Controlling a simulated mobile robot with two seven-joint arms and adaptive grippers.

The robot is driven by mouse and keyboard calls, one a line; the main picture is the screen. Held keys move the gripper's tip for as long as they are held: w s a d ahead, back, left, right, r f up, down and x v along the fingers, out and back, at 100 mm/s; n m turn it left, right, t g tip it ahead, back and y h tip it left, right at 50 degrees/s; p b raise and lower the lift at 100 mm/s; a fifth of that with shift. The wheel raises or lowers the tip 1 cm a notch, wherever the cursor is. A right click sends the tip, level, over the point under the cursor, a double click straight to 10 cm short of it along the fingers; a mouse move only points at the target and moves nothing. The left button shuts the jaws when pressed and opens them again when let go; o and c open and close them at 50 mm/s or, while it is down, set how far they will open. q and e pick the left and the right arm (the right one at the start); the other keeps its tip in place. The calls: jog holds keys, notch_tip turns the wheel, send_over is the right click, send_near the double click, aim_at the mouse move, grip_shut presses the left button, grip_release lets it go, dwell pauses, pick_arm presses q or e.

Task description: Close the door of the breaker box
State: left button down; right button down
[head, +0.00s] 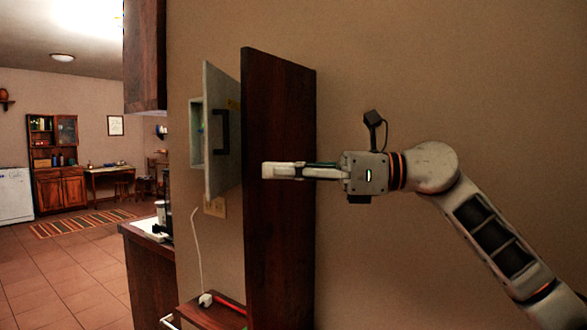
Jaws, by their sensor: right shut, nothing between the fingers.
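The breaker box (195,130) is set in the wall at the left of the view. Its grey door (222,165) stands open, swung out from the wall, with a dark handle on its face. My right gripper (270,170) is shut and empty, pointing left. Its fingers show in front of a tall dark wood panel (285,110), to the right of the breaker box door. A gap shows in the picture between the fingertips and the door. Whether the fingers touch the panel I cannot tell. My left gripper is not in view.
The tall wood panel stands just right of the box. A small wooden shelf (205,315) with a white cord (197,240) is below. A wood counter (150,275) with items on it is at left. Bare wall fills the right; open tiled floor (70,275) lies far left.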

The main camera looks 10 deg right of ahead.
aim_at(210, 170)
jog(key=x, duration=0.9)
jog(key=shift+w+d+p, duration=0.1)
jog(key=shift+w+p, duration=0.05)
jog(key=shift+p, duration=0.15)
